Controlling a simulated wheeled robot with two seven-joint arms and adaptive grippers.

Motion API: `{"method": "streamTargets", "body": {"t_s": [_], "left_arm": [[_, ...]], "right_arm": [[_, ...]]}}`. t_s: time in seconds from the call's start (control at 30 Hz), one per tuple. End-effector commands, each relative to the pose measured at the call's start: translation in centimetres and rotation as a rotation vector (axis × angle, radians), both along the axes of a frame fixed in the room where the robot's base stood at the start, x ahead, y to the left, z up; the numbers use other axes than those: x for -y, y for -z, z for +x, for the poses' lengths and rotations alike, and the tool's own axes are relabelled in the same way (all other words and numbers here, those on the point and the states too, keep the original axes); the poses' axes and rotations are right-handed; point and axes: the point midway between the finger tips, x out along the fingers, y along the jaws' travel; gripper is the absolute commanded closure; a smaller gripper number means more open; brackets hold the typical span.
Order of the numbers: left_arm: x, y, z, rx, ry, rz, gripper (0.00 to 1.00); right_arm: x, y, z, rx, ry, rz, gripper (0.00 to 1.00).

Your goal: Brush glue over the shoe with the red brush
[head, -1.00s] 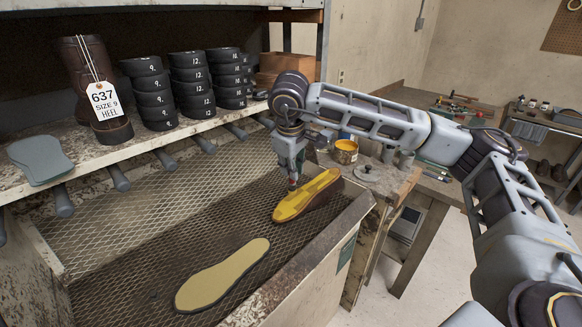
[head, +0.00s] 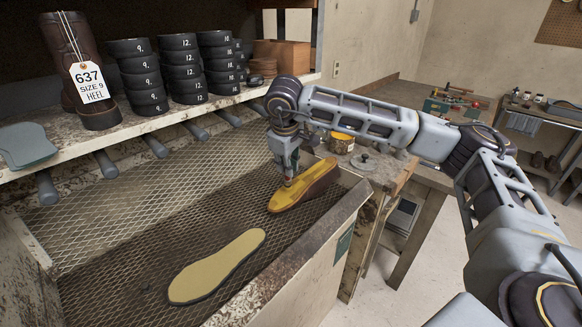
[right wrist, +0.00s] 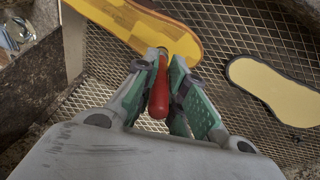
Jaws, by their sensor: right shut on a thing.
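The shoe (head: 310,187) lies upside down on the mesh of the bin, with its yellow sole up and its brown side showing at the right. In the right wrist view its sole (right wrist: 190,38) shows darker and lighter yellow patches. My right gripper (head: 288,180) is over the shoe, pointing down. It is shut on the red brush (right wrist: 159,88), whose handle stands between the green finger pads. The brush's bristles are hidden, so I cannot tell whether they touch the sole. My left gripper is not in view.
A loose tan sole (head: 216,267) lies on the mesh nearer the front. A yellow-rimmed glue pot (head: 342,145) stands on the bench behind the bin. The shelf holds stacked black heels (head: 180,72) and a tagged brown boot (head: 100,118). The bin's right wall (head: 325,235) is close to the shoe.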

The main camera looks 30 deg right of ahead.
Motion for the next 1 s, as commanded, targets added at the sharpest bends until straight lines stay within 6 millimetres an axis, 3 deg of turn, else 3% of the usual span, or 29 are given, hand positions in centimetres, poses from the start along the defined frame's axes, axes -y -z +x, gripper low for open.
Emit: {"method": "streamTargets", "body": {"t_s": [0.17,0.5,1.0], "left_arm": [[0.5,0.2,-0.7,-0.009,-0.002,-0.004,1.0],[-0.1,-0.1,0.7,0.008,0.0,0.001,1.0],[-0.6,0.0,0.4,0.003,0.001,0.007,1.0]], "right_arm": [[-0.2,0.5,1.4,-0.001,0.0,0.0,1.0],[-0.3,1.1,3.4,0.0,0.0,0.0,1.0],[-0.3,1.1,3.6,0.0,-0.001,0.0,1.0]]}}
